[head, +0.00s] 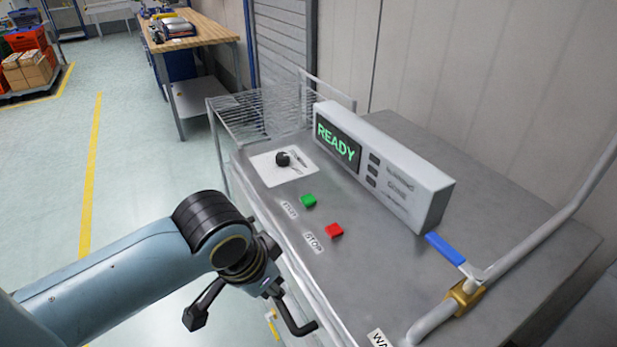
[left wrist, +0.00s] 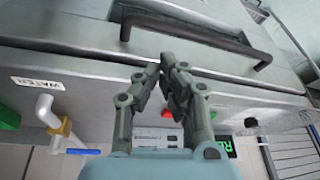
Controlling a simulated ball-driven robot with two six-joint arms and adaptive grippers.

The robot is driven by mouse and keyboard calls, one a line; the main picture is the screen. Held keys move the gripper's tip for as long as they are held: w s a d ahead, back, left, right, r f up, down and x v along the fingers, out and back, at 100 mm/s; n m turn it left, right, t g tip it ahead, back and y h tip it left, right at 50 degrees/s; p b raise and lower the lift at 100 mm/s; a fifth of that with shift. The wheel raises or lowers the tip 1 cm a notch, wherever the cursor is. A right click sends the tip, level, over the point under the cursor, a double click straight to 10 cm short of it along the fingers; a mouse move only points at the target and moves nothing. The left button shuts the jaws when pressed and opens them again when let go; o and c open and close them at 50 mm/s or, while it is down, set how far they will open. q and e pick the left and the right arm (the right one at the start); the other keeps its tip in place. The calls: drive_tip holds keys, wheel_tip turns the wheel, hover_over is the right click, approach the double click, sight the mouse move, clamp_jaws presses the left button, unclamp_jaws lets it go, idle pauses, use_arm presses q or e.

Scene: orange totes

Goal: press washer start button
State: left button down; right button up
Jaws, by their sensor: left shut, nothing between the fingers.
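The washer's grey metal top (head: 400,290) carries a green button (head: 308,200) beside a START label (head: 289,210). A red button (head: 333,231) sits nearer, beside a STOP label (head: 314,243). The display (head: 338,143) reads READY in green. My left gripper (head: 271,289) is at the washer's front edge, left of and nearer than both buttons, mostly hidden behind my wrist. In the left wrist view my left gripper (left wrist: 165,65) is shut and empty, apart from both buttons, with a dark handle bar (left wrist: 195,38) beyond its tips. My right gripper is out of view.
A black knob (head: 283,158) sits on a white plate beyond the green button. A pipe with a blue valve lever (head: 445,248) stands at the right. A wire basket (head: 250,115) and wooden workbench (head: 205,30) are behind.

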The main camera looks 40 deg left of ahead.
use_arm(q)
drive_tip(key=w+r+n+t+p, duration=0.1)
drive_tip(key=w+r+p, duration=0.1)
drive_tip(key=w+r, duration=0.4)
wheel_tip(320, 180, up, 4)
drive_tip(key=n+t+h+p, duration=0.1)
drive_tip(key=n+t, duration=0.3)
drive_tip(key=n, duration=0.3)
hover_over(306, 196)
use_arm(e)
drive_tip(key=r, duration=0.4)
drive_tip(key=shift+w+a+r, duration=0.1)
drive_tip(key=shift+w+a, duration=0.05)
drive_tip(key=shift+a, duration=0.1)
use_arm(q)
drive_tip(key=shift+s+f, duration=0.1)
wheel_tip(306, 196, down, 7)
drive_tip(key=b, duration=0.7)
drive_tip(key=shift+b, duration=0.35)
drive_tip(key=shift+f+b, duration=0.35)
drive_tip(key=shift+f, duration=0.45)
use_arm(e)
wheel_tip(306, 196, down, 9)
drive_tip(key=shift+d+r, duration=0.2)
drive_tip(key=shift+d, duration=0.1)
